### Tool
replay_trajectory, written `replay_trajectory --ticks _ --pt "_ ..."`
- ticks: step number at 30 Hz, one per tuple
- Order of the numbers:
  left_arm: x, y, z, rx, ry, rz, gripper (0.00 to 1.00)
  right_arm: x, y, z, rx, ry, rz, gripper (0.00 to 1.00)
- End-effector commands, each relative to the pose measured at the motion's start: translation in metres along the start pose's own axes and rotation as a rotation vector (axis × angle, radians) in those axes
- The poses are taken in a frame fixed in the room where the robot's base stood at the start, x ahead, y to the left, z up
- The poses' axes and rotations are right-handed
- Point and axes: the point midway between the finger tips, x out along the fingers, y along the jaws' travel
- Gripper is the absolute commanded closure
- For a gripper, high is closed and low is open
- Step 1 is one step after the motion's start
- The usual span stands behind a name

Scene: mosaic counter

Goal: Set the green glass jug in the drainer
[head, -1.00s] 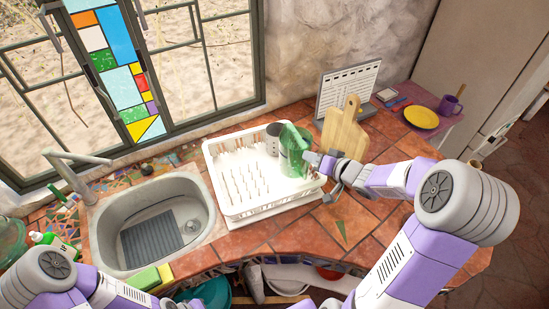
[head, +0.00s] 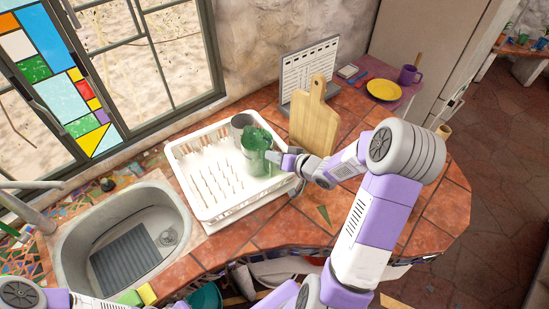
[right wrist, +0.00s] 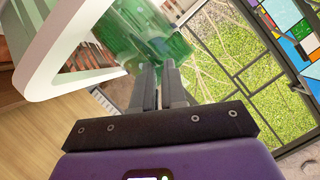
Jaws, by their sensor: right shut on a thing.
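The green glass jug (head: 257,158) is at the right back part of the white drainer (head: 205,218), within its outline in the head view. My right gripper (head: 275,158) reaches in from the right and is shut on the jug. In the right wrist view the jug (right wrist: 150,38) is just beyond the closed fingers (right wrist: 162,72), with the drainer's white wall (right wrist: 48,70) at the left. I cannot tell whether the jug's base touches the drainer floor. My left gripper is out of view; only part of my left arm shows at bottom left.
A grey metal cup (head: 240,124) stands in the drainer behind the jug. A wooden cutting board (head: 314,120) leans close to the right of my gripper. The sink (head: 120,240) is left of the drainer. Tiled counter to the right front (head: 300,222) is mostly clear.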

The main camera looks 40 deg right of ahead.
Motion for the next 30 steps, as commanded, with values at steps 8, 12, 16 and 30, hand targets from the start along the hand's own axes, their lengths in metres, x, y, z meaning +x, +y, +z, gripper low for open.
replay_trajectory --ticks 8,12,16,30 --pt "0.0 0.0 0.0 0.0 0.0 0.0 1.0 0.001 0.0 -0.001 -0.002 0.004 -0.002 1.0" --pt "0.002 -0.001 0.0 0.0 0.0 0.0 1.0 0.002 0.002 0.003 0.0 0.002 0.0 0.85" --pt "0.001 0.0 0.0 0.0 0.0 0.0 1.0 0.002 0.002 0.002 -0.001 0.001 0.0 0.66" --pt "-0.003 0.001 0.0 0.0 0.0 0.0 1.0 -0.013 0.001 -0.002 -0.002 0.003 0.003 0.63"
